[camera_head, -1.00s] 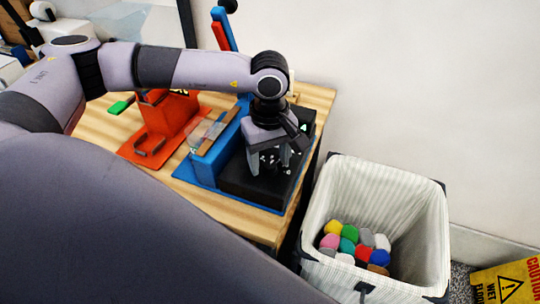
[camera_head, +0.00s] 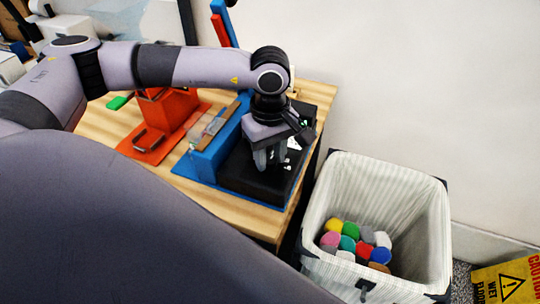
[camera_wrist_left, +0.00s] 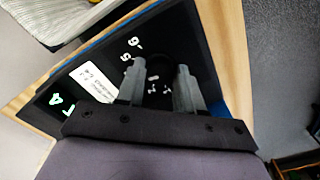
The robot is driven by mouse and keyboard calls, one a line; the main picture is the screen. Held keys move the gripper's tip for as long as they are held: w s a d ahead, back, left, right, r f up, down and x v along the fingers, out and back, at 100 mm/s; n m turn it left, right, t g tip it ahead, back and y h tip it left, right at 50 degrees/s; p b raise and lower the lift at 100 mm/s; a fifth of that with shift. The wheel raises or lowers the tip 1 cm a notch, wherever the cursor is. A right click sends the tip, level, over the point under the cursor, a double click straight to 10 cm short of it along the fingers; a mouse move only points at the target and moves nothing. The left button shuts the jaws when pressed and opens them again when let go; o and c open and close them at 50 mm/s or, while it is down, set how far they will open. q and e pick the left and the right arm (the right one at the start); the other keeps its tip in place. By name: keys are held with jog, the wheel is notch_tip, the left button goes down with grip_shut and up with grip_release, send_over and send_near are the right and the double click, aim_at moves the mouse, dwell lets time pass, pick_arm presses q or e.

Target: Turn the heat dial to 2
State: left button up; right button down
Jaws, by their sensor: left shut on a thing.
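The black control panel (camera_head: 236,183) sits in a blue frame at the right front of the wooden table. My left gripper (camera_head: 268,163) points down over the panel, with its fingers around the dark heat dial. In the left wrist view the left gripper (camera_wrist_left: 158,88) has one finger on each side of the dial (camera_wrist_left: 157,65), shut on it. The dial is black on black, so its edge and pointer are hard to make out. White marks 5 and 6 show beside it on the panel (camera_wrist_left: 105,62); small white marks show between the fingers. My right gripper is out of view.
A striped bin (camera_head: 437,225) with several coloured round items stands right of the table. An orange fixture (camera_head: 166,115) stands left of the panel's blue frame (camera_head: 208,160). A yellow caution sign (camera_head: 508,283) is at the lower right. A wall rises behind.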

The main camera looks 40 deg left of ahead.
aim_at(270, 160)
pick_arm(q)
jog(key=n+b, duration=0.4)
jog(key=n, duration=0.1)
jog(key=shift+f, duration=0.15)
jog(key=n+b, duration=0.1)
jog(key=n, duration=0.1)
jog(key=shift+n, duration=0.3)
jog(key=shift+r+n+b, duration=0.2)
jog(key=shift+n+b, duration=0.65)
jog(key=shift+n, duration=0.55)
jog(key=o, duration=1)
jog(key=shift+r, duration=3.6)
jog(key=shift+s, duration=0.1)
